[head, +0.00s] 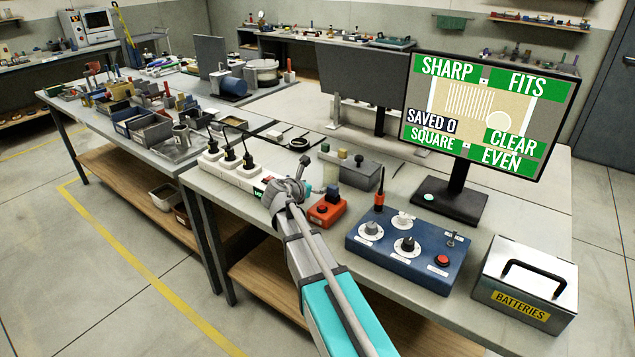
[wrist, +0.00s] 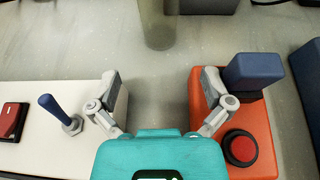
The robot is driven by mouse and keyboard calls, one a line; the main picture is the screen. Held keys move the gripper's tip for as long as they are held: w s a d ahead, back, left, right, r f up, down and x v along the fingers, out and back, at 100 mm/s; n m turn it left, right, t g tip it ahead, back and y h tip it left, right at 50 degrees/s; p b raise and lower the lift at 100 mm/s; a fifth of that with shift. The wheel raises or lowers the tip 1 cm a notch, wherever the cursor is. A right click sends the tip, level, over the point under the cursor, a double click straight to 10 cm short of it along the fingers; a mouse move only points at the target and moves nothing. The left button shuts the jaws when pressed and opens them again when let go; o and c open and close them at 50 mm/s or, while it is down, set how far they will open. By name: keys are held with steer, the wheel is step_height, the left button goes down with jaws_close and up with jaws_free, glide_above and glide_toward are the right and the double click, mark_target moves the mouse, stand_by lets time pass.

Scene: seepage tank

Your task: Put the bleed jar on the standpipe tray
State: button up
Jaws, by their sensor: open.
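My gripper (wrist: 157,85) is open and empty, low over the grey bench top. In the wrist view, a translucent olive cylinder (wrist: 157,28) stands beyond the fingertips, cut off by the top edge; it may be the bleed jar, but I see no label. My gripper also shows in the head view (head: 290,186), beside the white power strip. I cannot tell for certain which thing is the standpipe tray. A grey tray (head: 172,152) with a metal cup lies on the left bench.
An orange box (head: 322,218) with a red button sits just right of my gripper. The white strip (wrist: 50,112) with a blue toggle is left. A blue control box (head: 400,262), a monitor (head: 484,115) and a battery case (head: 522,290) occupy the right of the bench.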

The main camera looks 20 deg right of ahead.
steer(key=shift+s+a+r, duration=0.15)
steer(key=shift+s+a, duration=0.15)
steer(key=shift+r, duration=0.15)
stand_by(0.5)
